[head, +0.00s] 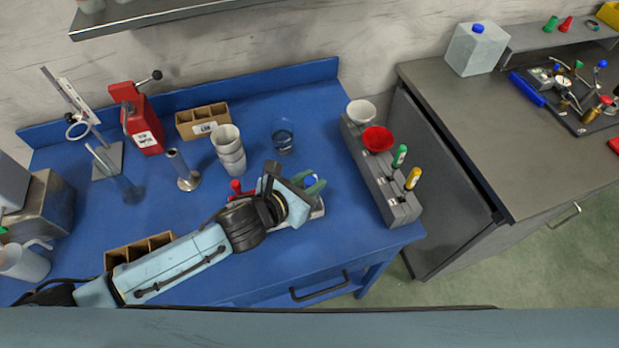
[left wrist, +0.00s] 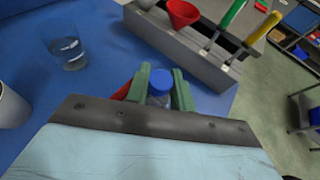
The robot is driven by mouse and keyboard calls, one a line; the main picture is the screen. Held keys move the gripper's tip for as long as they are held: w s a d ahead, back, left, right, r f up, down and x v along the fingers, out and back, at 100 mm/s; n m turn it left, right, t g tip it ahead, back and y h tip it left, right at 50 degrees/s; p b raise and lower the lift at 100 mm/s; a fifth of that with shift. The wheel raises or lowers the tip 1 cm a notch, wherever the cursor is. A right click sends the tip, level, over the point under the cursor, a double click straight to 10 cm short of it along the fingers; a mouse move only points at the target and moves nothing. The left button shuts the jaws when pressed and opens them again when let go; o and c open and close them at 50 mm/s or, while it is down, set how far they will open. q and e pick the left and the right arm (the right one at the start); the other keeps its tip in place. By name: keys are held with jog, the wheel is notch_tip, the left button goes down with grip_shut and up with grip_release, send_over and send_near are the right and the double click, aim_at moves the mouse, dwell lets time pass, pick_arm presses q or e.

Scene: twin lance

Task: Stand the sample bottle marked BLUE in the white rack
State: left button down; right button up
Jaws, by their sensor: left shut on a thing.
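My left gripper (head: 312,184) reaches in over the blue bench, and its green fingers also show in the left wrist view (left wrist: 161,88). It is shut on a small clear bottle (left wrist: 158,100) with a blue cap; the cap (head: 309,181) shows between the fingers in the head view. Any marking on the bottle is hidden. A pale edge (head: 318,213), perhaps of the white rack, shows just under the gripper; most of it is hidden, so I cannot tell whether the bottle touches it. A red-topped thing (head: 236,187) stands left of the gripper, partly behind my arm. My right gripper is out of view.
A grey holder (head: 378,176) with a red funnel (head: 377,139) and green and yellow handles stands to the right. A glass beaker (head: 283,138) and stacked white cups (head: 229,150) stand behind. Free blue bench (head: 300,105) lies at the back.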

pick_arm(q)
jog(key=shift+f, duration=0.4)
jog(key=c, duration=1.1)
grip_release()
jog(key=v, duration=1.3)
jog(key=shift+s+a, duration=0.1)
jog(key=shift+s, duration=0.05)
